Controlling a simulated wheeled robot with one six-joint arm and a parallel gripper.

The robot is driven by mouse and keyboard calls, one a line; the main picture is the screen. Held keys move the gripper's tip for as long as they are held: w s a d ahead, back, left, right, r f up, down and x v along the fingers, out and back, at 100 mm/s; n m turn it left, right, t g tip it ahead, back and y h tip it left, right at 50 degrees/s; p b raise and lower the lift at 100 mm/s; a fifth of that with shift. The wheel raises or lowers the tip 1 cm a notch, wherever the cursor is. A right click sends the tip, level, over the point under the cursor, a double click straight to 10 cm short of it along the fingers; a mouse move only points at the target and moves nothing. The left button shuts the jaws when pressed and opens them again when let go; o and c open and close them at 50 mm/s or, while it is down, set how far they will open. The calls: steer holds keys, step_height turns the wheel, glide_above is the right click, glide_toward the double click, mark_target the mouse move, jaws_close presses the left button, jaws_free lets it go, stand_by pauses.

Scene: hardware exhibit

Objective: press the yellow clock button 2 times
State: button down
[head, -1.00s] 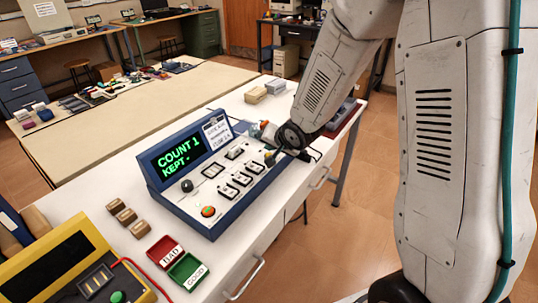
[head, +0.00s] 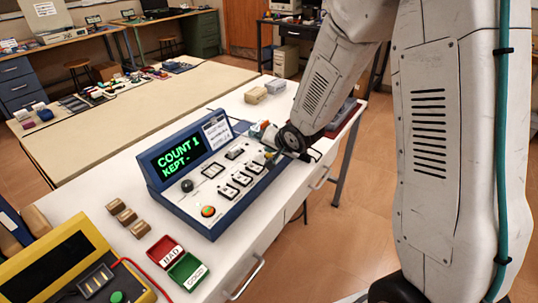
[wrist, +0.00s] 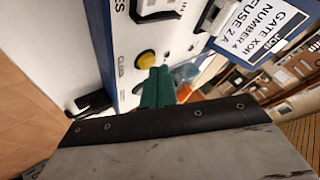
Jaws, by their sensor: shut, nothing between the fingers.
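The yellow clock button (wrist: 146,60) is a round cap on the white panel of the blue console, and it shows clearly in the wrist view. In the head view my arm mostly hides that corner. My gripper (wrist: 157,75) has its green fingers shut together with nothing between them. The fingertips are right beside the lower right edge of the button; I cannot tell whether they touch it. The console (head: 222,222) has a screen (head: 178,152) with green text "COUNT 1" and "KEPT -".
A label card (wrist: 262,25) stands near the gripper. Red (head: 161,247) and green (head: 187,270) trays lie in front, left of the console.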

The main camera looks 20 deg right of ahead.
steer(key=shift+f, duration=0.45)
stand_by(0.5)
steer(key=shift+r, duration=0.9)
step_height(320, 180, up, 5)
stand_by(0.6)
stand_by(0.5)
